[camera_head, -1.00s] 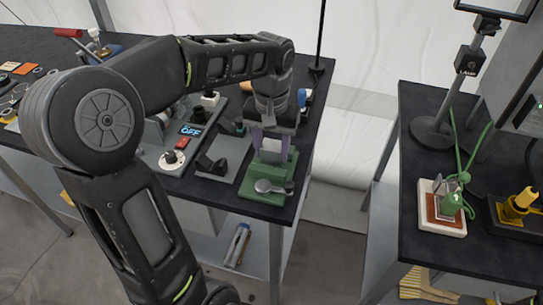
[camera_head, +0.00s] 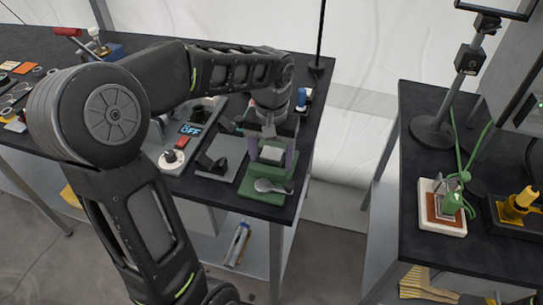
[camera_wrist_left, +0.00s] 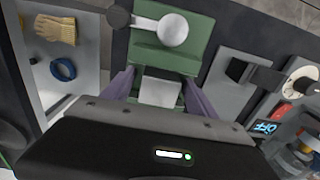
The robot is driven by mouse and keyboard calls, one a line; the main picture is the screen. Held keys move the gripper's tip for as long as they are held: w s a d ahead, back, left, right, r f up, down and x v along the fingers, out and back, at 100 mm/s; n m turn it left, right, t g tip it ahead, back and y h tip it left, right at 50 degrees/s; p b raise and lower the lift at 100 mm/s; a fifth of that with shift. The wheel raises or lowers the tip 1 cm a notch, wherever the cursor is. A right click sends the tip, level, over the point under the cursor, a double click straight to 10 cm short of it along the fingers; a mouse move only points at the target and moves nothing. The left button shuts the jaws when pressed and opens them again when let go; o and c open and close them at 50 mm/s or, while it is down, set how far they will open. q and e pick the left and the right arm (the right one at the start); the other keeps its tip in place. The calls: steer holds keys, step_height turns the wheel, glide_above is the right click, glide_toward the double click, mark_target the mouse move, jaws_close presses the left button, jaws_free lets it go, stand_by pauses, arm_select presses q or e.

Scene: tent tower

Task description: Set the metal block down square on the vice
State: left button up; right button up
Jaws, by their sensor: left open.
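The green vice (camera_head: 264,197) stands at the front right corner of the left table, with a round grey metal part on its front; it also shows in the left wrist view (camera_wrist_left: 146,50). The pale metal block (camera_head: 272,154) sits on the vice and looks about square to it; in the left wrist view the block (camera_wrist_left: 160,93) lies between my fingers. My left gripper (camera_head: 272,158) is open, with its purple fingers apart on either side of the block and gaps showing in the wrist view (camera_wrist_left: 159,88). The block's underside is hidden. My right gripper is not in view.
A grey fixture (camera_head: 212,165) and a panel with a blue OFF display (camera_head: 191,130) stand left of the vice. A thin black pole (camera_head: 319,45) rises behind. A gap separates this table from the right table (camera_head: 425,110).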

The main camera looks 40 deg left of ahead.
mark_target(272, 154)
arm_select(q)
steer(key=shift+r, duration=0.1)
steer(key=shift+r, duration=0.25)
step_height(272, 154, up, 9)
step_height(272, 154, up, 3)
steer(key=shift+f+p, duration=0.2)
steer(key=shift+p, duration=1.05)
steer(key=shift+c, duration=0.6)
